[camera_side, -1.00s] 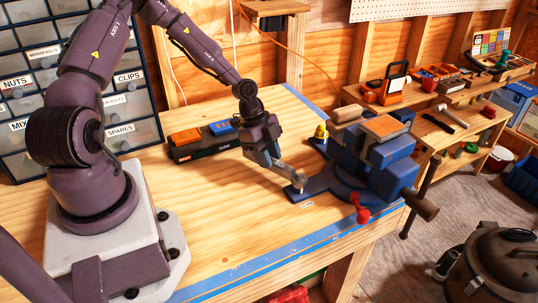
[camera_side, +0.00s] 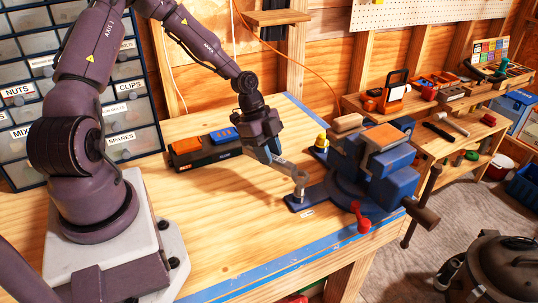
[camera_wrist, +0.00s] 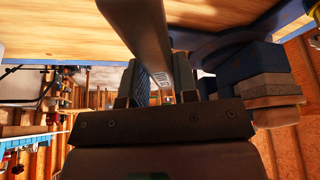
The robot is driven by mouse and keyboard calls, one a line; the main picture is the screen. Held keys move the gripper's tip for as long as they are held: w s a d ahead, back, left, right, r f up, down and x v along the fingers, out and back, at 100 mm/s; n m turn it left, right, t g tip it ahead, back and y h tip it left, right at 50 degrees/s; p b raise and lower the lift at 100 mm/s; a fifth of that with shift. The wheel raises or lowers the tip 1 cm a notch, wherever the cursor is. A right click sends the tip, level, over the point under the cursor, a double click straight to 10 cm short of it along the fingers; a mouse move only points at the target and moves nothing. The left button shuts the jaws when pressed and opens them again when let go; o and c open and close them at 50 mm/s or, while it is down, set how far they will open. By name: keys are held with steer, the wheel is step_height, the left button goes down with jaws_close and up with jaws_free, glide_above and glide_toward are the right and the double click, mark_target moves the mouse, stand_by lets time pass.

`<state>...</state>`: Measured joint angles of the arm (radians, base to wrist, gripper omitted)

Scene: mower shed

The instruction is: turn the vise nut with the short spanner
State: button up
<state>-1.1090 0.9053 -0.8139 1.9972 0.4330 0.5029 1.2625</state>
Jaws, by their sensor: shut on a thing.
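The short spanner is a grey bar, its ring end (camera_side: 300,178) toward the blue vise (camera_side: 385,165). My gripper (camera_side: 267,151) is shut on its other end and holds it tilted down to the right. In the wrist view the spanner (camera_wrist: 147,28) runs up the picture from between my jaws (camera_wrist: 160,98). The vise nut (camera_side: 298,195) is small, on the blue base tab at the vise's left. The ring end appears just above the nut, with a small gap; the nut is too small to see clearly. In the wrist view the vise (camera_wrist: 250,65) is at right.
A yellow-topped object (camera_side: 321,140) stands beside the vise. A red-knobbed handle (camera_side: 362,222) is at the vise's front. The bench front (camera_side: 235,225) is clear.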

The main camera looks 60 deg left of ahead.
stand_by(0.5)
steer(key=shift+r, duration=2.05)
steer(key=n+t+y, duration=0.1)
steer(key=n, duration=0.4)
steer(key=n+t+y, duration=0.1)
steer(key=n, duration=0.1)
steer(key=shift+w+r, duration=0.15)
steer(key=shift+r, duration=0.2)
steer(key=w+d+r+n+y, duration=0.2)
steer(key=d+r+n, duration=0.4)
steer(key=d+r, duration=0.3)
steer(key=shift+w+d+r+t, duration=0.3)
steer(key=shift+w+d+r, duration=0.15)
steer(key=shift+r, duration=0.25)
steer(key=shift+f, duration=0.1)
